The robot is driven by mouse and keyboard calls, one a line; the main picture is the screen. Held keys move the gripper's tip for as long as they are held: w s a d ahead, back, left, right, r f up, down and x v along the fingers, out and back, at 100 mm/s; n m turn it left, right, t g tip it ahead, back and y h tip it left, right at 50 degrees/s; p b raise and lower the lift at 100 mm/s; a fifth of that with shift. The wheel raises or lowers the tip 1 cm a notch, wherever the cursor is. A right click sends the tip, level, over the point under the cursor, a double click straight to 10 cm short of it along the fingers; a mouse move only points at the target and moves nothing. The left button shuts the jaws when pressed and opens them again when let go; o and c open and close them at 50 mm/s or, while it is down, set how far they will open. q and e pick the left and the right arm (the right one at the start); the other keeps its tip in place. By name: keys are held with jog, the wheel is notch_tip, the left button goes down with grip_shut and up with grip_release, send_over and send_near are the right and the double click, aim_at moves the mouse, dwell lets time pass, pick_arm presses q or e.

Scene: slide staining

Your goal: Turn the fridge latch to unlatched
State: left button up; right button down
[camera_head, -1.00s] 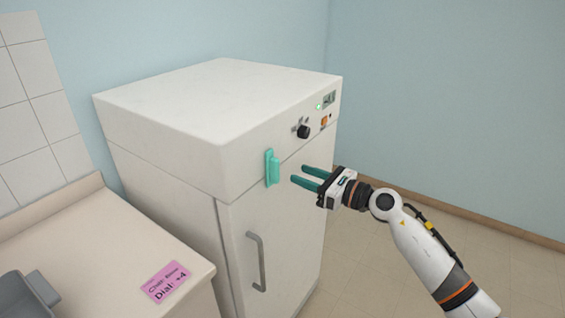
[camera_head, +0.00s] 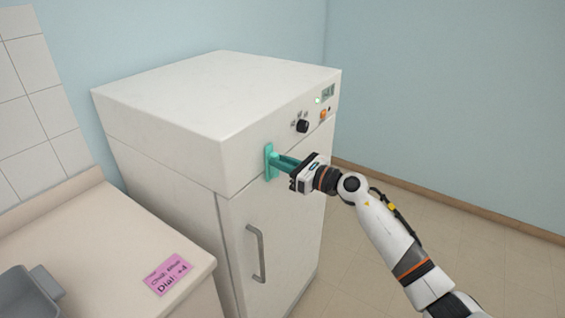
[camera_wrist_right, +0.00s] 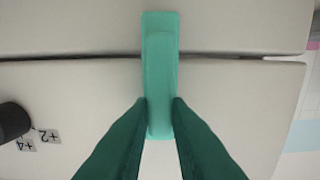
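The fridge latch (camera_head: 269,163) is a teal upright piece on the front of the white fridge (camera_head: 185,160), across the seam above the door. In the right wrist view the latch (camera_wrist_right: 160,60) stands straight along the picture, its raised lever reaching down between my fingers. My right gripper (camera_head: 280,163) is at the latch, its two teal fingers on either side of the lever. In the wrist view the right gripper (camera_wrist_right: 161,103) appears shut on the lever, with no clear gap. The fingers partly hide the latch in the head view. My left gripper is not in view.
A black dial (camera_head: 303,126), an orange button (camera_head: 323,114) and a small display (camera_head: 327,94) sit right of the latch. The door handle (camera_head: 256,253) is below. A counter (camera_head: 95,245) with a pink note (camera_head: 168,274) and grey bin (camera_head: 28,296) stands left. Floor at right is clear.

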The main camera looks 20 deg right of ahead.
dwell(0.3)
jog(key=m+p, duration=0.2)
jog(key=m, duration=0.4)
jog(key=d+f+m+p, duration=0.1)
jog(key=m+p, duration=0.2)
jog(key=m, duration=0.3)
jog(key=w+m+p, duration=0.1)
jog(key=m+p, duration=0.1)
jog(key=m, duration=0.3)
jog(key=shift+d+f+m+p, duration=0.25)
jog(key=shift+f+m+p, duration=0.1)
jog(key=shift+m, duration=0.05)
jog(key=shift+f, duration=0.1)
dwell(0.3)
jog(key=c, duration=1.4)
grip_release()
jog(key=shift+o, duration=0.2)
